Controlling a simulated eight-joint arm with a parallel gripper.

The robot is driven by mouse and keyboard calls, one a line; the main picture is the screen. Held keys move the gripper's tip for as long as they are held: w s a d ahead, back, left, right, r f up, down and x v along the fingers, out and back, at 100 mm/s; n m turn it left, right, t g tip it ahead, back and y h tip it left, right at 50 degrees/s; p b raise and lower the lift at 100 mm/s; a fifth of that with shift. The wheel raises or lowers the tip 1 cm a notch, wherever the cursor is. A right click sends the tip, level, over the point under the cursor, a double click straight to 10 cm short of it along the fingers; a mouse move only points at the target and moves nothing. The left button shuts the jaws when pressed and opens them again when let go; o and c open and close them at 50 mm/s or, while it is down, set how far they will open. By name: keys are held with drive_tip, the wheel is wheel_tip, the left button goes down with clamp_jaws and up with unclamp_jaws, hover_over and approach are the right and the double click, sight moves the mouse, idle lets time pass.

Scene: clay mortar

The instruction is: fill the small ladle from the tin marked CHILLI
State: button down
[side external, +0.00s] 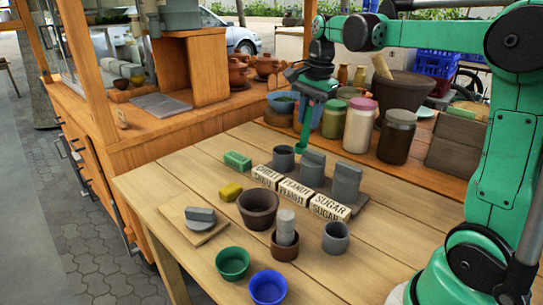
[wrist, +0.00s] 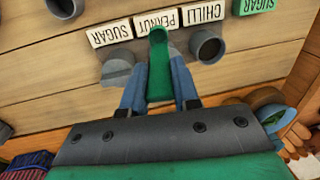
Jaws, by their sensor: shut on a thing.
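My gripper (side external: 314,88) is shut on the green ladle (side external: 305,125), which hangs upright, bowl end down, above the row of tins. In the wrist view the ladle (wrist: 160,78) sits between my two blue-grey fingers (wrist: 158,68), its bowl end over the PEANUT label. What the ladle holds cannot be seen. The CHILLI label (side external: 267,176) stands in front of an open dark grey tin (side external: 284,160). In the wrist view that round tin (wrist: 207,47) is right of the ladle, beside the CHILLI label (wrist: 203,13), apart from the ladle.
Grey tins behind PEANUT (side external: 313,165) and SUGAR (side external: 345,183) have upright flat pieces. The brown mortar (side external: 258,208), a pestle in a pot (side external: 286,228), a grey cup (side external: 335,238) and green (side external: 232,263) and blue (side external: 268,287) bowls stand in front. Jars (side external: 359,125) stand behind.

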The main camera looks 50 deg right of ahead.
drive_tip(key=w+d+t, duration=0.1)
drive_tip(key=w+d, duration=0.6)
drive_tip(key=w, duration=0.2)
drive_tip(key=shift+s+x, duration=0.25)
drive_tip(key=shift+x, duration=1.25)
drive_tip(key=shift+s+x, duration=0.2)
drive_tip(key=shift+x, duration=1.3)
drive_tip(key=shift+s+x, duration=0.25)
drive_tip(key=shift+x, duration=1.25)
drive_tip(key=shift+d+f, duration=0.1)
drive_tip(key=shift+f, duration=0.15)
drive_tip(key=shift+f, duration=0.35)
drive_tip(key=shift+r, duration=0.15)
drive_tip(key=w+v, duration=0.1)
drive_tip(key=v, duration=0.5)
drive_tip(key=shift+r, duration=0.2)
